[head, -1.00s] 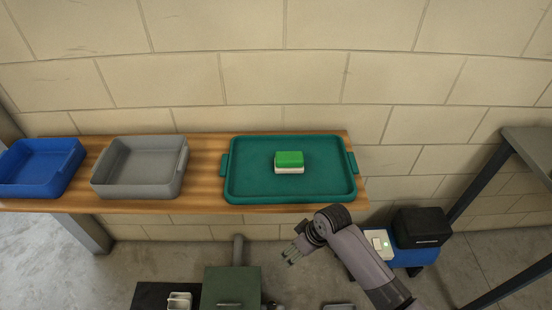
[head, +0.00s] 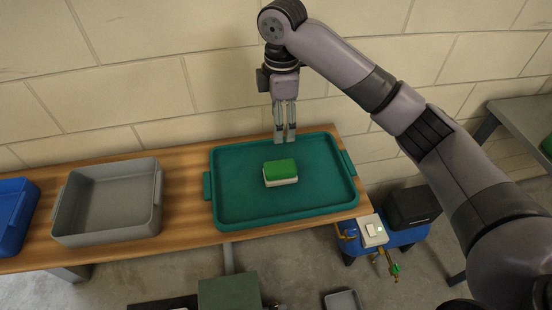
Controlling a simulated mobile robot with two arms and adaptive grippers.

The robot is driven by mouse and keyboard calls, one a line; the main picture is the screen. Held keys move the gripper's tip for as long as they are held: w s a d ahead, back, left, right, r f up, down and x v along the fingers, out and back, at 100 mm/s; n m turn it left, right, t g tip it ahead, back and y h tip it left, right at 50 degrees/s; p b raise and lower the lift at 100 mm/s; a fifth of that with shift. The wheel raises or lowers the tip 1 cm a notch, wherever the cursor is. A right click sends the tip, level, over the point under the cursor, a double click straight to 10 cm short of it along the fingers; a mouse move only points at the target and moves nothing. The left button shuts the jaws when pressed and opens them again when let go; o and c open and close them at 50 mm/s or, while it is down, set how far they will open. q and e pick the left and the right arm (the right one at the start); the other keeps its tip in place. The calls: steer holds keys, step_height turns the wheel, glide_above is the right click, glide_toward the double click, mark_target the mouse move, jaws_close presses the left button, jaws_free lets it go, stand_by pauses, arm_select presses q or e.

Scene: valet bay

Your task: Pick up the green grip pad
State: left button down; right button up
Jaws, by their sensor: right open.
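The green grip pad (head: 279,167) lies on top of a white block (head: 282,182), near the middle of the teal tray (head: 235,212) on the wooden bench. My right gripper (head: 285,139) points down over the back part of the tray, behind the pad in the picture. It is open and empty, its two fingers a small way apart, and it does not touch the pad. My left gripper is not in view.
A grey bin (head: 108,232) and a blue bin (head: 12,215) stand on the bench (head: 185,200) to the left of the tray. A block wall (head: 140,90) rises behind the bench. A blue stand with a white box (head: 373,232) and a black case (head: 412,207) are at the lower right.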

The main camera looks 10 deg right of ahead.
steer(key=p, duration=0.2)
glide_toward(281, 166)
step_height(281, 166, down, 5)
steer(key=shift+w+r+p, duration=0.15)
steer(key=shift+r+p, duration=0.05)
steer(key=shift+p, duration=0.1)
steer(key=shift+f, duration=0.5)
steer(key=f, duration=0.1)
steer(key=f+p, duration=0.2)
steer(key=shift+s+a+f, duration=0.1)
steer(key=shift+s+f, duration=0.15)
steer(key=shift+f, duration=0.55)
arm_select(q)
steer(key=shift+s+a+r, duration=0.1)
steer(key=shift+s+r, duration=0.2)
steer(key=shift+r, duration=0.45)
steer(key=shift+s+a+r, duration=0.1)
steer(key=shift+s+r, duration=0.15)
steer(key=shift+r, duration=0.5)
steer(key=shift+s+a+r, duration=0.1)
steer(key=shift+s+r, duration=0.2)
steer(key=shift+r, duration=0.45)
arm_select(e)
steer(key=c, duration=1.2)
